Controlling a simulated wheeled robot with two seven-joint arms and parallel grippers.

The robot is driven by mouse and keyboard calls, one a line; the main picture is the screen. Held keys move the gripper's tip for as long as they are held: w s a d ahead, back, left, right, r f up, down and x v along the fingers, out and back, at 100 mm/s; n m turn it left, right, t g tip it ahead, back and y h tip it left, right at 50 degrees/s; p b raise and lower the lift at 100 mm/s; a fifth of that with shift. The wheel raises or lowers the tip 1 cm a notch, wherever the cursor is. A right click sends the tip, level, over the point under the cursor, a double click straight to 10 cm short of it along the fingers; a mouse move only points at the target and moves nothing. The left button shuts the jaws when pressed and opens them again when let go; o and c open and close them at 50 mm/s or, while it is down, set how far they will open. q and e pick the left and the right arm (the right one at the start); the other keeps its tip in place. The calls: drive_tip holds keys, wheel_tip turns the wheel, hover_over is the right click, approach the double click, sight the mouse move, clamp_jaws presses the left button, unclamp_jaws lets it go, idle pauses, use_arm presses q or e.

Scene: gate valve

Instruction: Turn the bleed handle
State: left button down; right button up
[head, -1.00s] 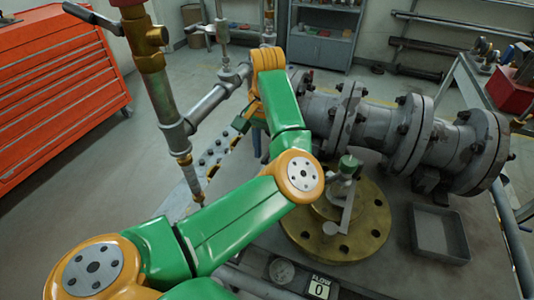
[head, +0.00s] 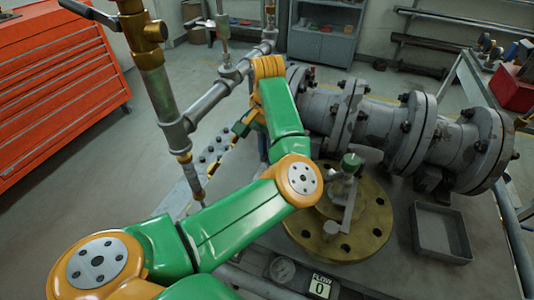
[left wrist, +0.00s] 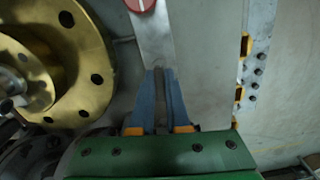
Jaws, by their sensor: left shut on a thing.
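In the left wrist view, a flat pale grey bar (left wrist: 153,38) with a round red cap (left wrist: 141,4) at its top edge runs down to my left gripper (left wrist: 161,76). It looks like the bleed handle. The blue fingers are close together, with a narrow grey piece between their tips, and are shut on it. The exact contact is partly hidden. In the head view my left arm covers much of the middle, and the handle cannot be made out there. My right gripper is in neither view.
A round brass flange (head: 374,226) with bolt holes lies right of my arm; it also shows in the left wrist view (left wrist: 84,50). Large grey flanged pipework (head: 382,130) stands behind it. A grey tray (head: 426,230) is at right. A flow display (head: 319,287) reads 0.

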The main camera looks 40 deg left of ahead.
use_arm(q)
drive_tip(key=m+b, duration=0.1)
drive_tip(key=m, duration=0.4)
drive_tip(key=shift+m+b, duration=0.3)
drive_tip(key=m+b, duration=0.1)
drive_tip(key=m, duration=0.5)
idle(0.4)
drive_tip(key=c, duration=0.9)
unclamp_jaws()
drive_tip(key=shift+w, duration=0.1)
